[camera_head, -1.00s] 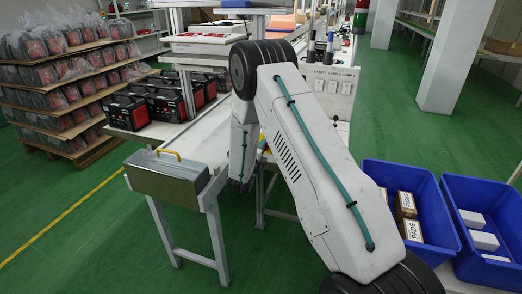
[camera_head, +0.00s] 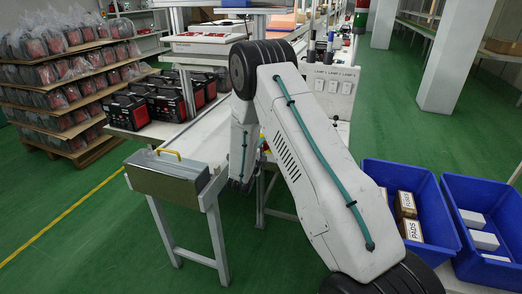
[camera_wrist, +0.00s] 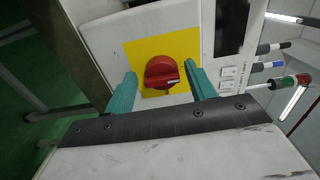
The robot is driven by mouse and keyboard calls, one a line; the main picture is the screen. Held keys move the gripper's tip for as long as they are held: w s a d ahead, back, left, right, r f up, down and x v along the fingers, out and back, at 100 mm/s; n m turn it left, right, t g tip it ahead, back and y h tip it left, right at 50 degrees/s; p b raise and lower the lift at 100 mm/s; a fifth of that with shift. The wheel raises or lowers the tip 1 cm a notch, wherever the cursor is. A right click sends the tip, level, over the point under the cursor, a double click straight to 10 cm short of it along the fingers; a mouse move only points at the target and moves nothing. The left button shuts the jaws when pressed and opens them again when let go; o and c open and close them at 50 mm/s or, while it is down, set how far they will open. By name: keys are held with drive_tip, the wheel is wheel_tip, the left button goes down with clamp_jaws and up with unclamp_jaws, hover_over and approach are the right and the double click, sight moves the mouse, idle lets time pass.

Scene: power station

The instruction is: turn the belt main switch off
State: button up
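The belt main switch (camera_wrist: 162,72) is a red rotary knob on a yellow square plate (camera_wrist: 190,46), fixed to a pale panel in the wrist view. A light mark shows on the right end of its handle, which lies roughly crosswise in the picture. My gripper (camera_wrist: 161,85) is open, with one teal finger on each side of the knob. Gaps show between the fingers and the knob; I cannot tell how far away it is in depth. In the head view my arm hides the switch and my gripper.
A panel with lamp switches (camera_head: 333,86) stands behind my arm; switches also show right of the yellow plate in the wrist view. A metal box with a yellow handle (camera_head: 165,178) sits on the bench end. Blue bins (camera_head: 437,215) stand at right.

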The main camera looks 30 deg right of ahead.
drive_tip(key=v, duration=0.8)
drive_tip(key=shift+d, duration=0.1)
idle(0.6)
